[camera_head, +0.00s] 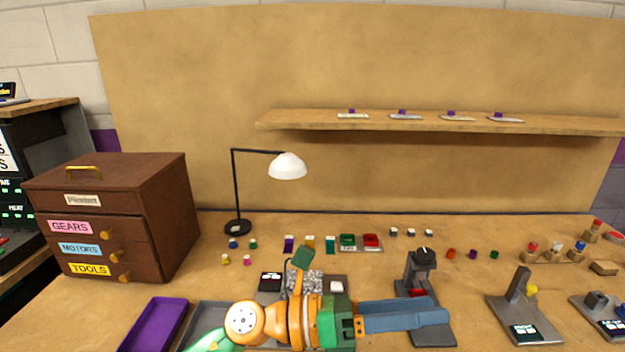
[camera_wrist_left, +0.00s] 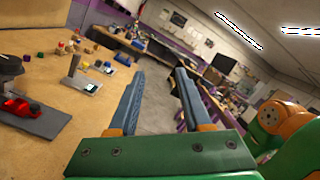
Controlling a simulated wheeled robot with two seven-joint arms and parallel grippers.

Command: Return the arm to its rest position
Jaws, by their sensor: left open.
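My left arm comes in at the bottom of the head view, orange and green. My left gripper (camera_head: 405,315) points to the right above the front of the table, its blue-grey fingers seen nearly edge-on. In the left wrist view the left gripper (camera_wrist_left: 160,95) has its two fingers spread apart with nothing between them. Beyond the fingers lie the table's edge and the room's floor. My right gripper is in neither view.
The wooden table (camera_head: 230,279) carries a drawer cabinet (camera_head: 165,215), a black lamp (camera_head: 236,190), a purple tray (camera_head: 155,322), a grey stand (camera_head: 522,310) and a dark device (camera_head: 422,268) close by the gripper. Small coloured pieces stand along the back. A shelf (camera_head: 450,124) hangs above.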

